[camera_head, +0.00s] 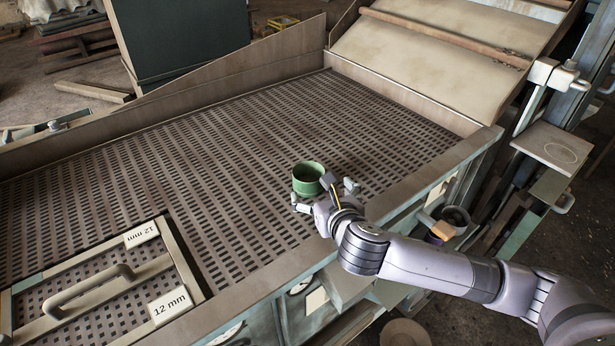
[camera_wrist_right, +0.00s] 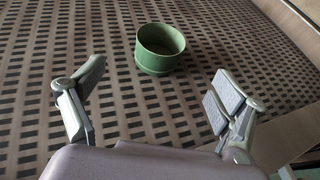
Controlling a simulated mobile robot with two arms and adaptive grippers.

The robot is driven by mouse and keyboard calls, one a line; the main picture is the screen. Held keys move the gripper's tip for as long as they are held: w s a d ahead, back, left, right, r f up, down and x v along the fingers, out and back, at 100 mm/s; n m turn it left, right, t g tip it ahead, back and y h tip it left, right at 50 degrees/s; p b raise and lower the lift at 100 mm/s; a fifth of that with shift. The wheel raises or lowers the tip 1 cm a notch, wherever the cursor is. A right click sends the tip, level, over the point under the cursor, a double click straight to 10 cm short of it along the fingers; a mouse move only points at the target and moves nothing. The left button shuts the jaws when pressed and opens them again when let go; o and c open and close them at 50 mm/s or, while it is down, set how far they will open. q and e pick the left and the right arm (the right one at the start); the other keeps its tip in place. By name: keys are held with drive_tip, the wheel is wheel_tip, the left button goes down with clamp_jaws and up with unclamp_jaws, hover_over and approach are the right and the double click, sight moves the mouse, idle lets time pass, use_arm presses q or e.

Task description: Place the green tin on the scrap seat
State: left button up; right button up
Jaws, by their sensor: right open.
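The green tin (camera_head: 306,186) is a short, open-topped cylinder standing upright on the perforated deck. It also shows in the right wrist view (camera_wrist_right: 155,62), beyond and between the fingers. My right gripper (camera_head: 326,196) is open and empty, close to the tin on its near side. In the right wrist view the fingers (camera_wrist_right: 158,88) are spread wide, with the tin still ahead of their tips. A pale plate with a ring mark (camera_head: 548,142) sits off the deck at the right; I cannot tell if it is the scrap seat. My left gripper is not in view.
The perforated deck (camera_head: 150,190) is mostly clear. A framed panel with a handle, marked 12 mm (camera_head: 180,262), lies at its left front. A raised rim (camera_head: 420,190) edges the near side. A round cup-like holder (camera_head: 455,216) is beyond that rim, beside my right arm.

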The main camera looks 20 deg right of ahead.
drive_tip(key=p, duration=0.1)
approach(305, 167)
drive_tip(key=v, duration=0.3)
drive_tip(key=shift+a, duration=0.1)
drive_tip(key=p+x, duration=0.1)
drive_tip(key=x, duration=0.1)
drive_tip(key=shift+w+f, duration=0.25)
drive_tip(key=shift+w, duration=0.1)
drive_tip(key=shift+w+f, duration=0.2)
drive_tip(key=shift+w, duration=0.25)
drive_tip(key=shift+w+p, duration=0.4)
drive_tip(key=shift+w, duration=0.1)
drive_tip(key=p+x, duration=0.1)
drive_tip(key=x, duration=0.2)
drive_tip(key=shift+w, duration=0.1)
drive_tip(key=shift+w+d+f, duration=0.2)
drive_tip(key=shift+w+f, duration=0.15)
drive_tip(key=shift+w, duration=0.15)
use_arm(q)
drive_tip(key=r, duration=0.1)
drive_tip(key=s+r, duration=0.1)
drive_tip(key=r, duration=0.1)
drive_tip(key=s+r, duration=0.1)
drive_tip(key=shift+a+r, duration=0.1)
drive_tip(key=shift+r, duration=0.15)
